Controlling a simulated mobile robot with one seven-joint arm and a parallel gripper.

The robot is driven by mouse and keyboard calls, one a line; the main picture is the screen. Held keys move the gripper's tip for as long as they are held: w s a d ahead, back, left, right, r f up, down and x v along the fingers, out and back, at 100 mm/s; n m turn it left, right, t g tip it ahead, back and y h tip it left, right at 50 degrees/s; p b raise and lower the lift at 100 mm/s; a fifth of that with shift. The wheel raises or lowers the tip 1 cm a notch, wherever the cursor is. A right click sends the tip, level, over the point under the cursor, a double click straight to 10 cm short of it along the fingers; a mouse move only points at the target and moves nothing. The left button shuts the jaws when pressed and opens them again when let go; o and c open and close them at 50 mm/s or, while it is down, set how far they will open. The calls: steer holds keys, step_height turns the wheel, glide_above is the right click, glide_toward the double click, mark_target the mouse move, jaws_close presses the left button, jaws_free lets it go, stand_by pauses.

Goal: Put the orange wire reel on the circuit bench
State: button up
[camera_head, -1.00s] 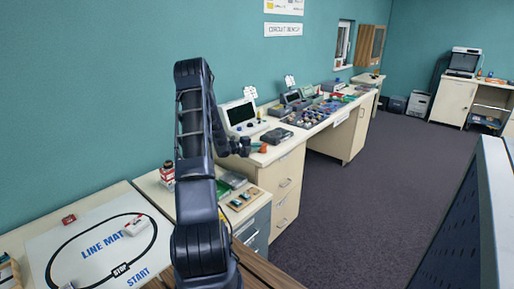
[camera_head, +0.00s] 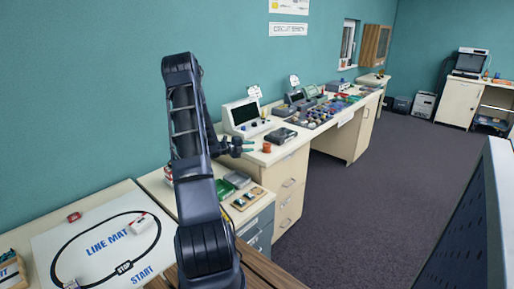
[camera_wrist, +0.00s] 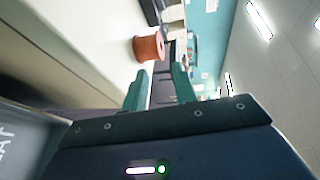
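The orange wire reel (camera_head: 266,147) stands upright on the near end of the circuit bench (camera_head: 284,151), close to its front left corner. In the wrist view the reel (camera_wrist: 148,46) sits on the pale bench top, just beyond my fingertips and apart from them. My gripper (camera_head: 244,146) is left of the reel in the head view, at about bench-top height. In the wrist view my gripper (camera_wrist: 160,84) shows two green fingers spread apart with nothing between them. The wrist picture is turned on its side.
A black device (camera_head: 281,135) and a white monitor-like instrument (camera_head: 243,117) stand behind the reel. Several boards and parts fill the bench farther along. A lower table with the line mat (camera_head: 100,215) is at left. Dark floor at right is open.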

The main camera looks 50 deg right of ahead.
steer(key=s+a+r+m+t+y, duration=0.1)
steer(key=a+r+m+y, duration=0.1)
steer(key=a+r+m, duration=0.7)
steer(key=s+a+r+m+t+y, duration=0.1)
steer(key=a+r+m+y, duration=0.3)
steer(key=a, duration=0.9)
steer(key=s+a+r+m+t+y, duration=0.1)
steer(key=s+a+r+m, duration=0.1)
steer(key=a+r+m, duration=0.5)
steer(key=s+a+r+m+t+y, duration=0.2)
steer(key=s+a+m, duration=0.2)
steer(key=a, duration=0.6)
steer(key=s+a+r+m+t+y, duration=0.3)
steer(key=s+a, duration=0.3)
steer(key=a, duration=0.5)
steer(key=s+a+r+m+t+y, duration=0.2)
steer(key=s+a+r+m+y, duration=0.1)
steer(key=a, duration=0.8)
steer(key=shift+s+a+r+m, duration=0.15)
steer(key=shift+s+a+m, duration=0.1)
steer(key=shift+s+m, duration=0.7)
